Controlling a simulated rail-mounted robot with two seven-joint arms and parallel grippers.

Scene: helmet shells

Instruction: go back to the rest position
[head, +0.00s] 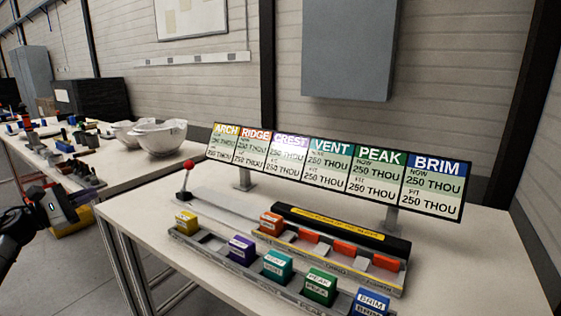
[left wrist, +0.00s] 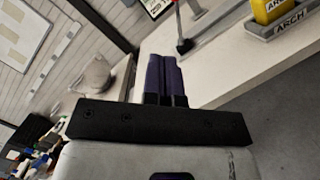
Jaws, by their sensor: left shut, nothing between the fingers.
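My left gripper (head: 84,195) is at the left of the head view, beside the near table and clear of it. In the left wrist view its two purple fingers (left wrist: 163,62) are together with nothing between them. My right gripper is not in either view.
The near table (head: 130,212) carries a sign board (head: 330,170), a rack of coloured blocks (head: 277,265) and a red-knobbed lever (head: 187,178). The far table (head: 105,180) holds white helmet shells (head: 160,137) and several small parts. Grey floor shows between my left arm and the near table.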

